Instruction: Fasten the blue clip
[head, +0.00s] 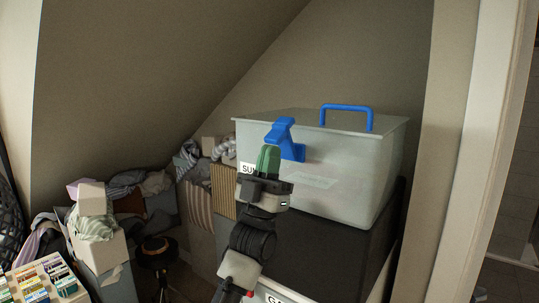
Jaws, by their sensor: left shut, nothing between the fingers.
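The blue clip (290,150) is on the front wall of a translucent storage box (345,180), near its left end. Its upper part reaches up to the lid's edge and appears to stick out at an angle; I cannot tell whether it is latched. My left gripper (268,150) has green fingers, shut with nothing between them. It is in front of the box, just left of and below the clip, overlapping it in the view. I cannot tell whether they touch. My right gripper is not in view.
The box has a blue lid handle (347,108) and stands on a dark box (320,245). Piled clothes and boxes (150,195) fill the left under a sloped ceiling. A small dark stool (157,252) and a tray of coloured items (42,280) are lower left. A door frame is right.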

